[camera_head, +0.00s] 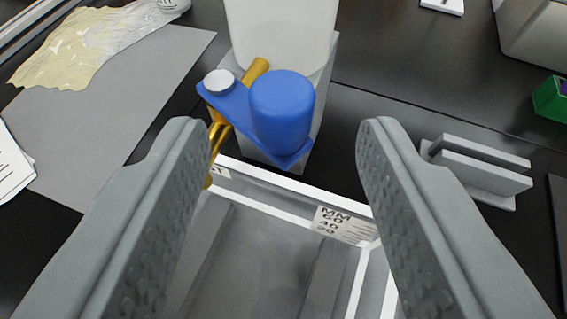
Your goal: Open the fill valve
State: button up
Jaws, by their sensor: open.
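The fill valve shows at upper centre, with a blue handle (281,112) that has a thick rounded knob and a flat arm. A grey round cap (219,82) sits on the arm's left end. A brass valve body (217,132) shows partly under the handle; the rest is hidden by it. The valve sits in front of a white container (281,30) on a grey stand. My gripper (284,135) is open, one finger to the left and one to the right of the blue handle in the picture. The fingers do not appear to touch it.
A clear box with white edges and a printed label (343,224) stands below the valve, between my fingers. A grey slotted block (477,168) is at right. A green bin (552,100) is at the right edge. A grey mat (110,120) with a crumpled cream bag (85,45) lies at left.

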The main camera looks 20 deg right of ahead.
jog(key=v, duration=1.2)
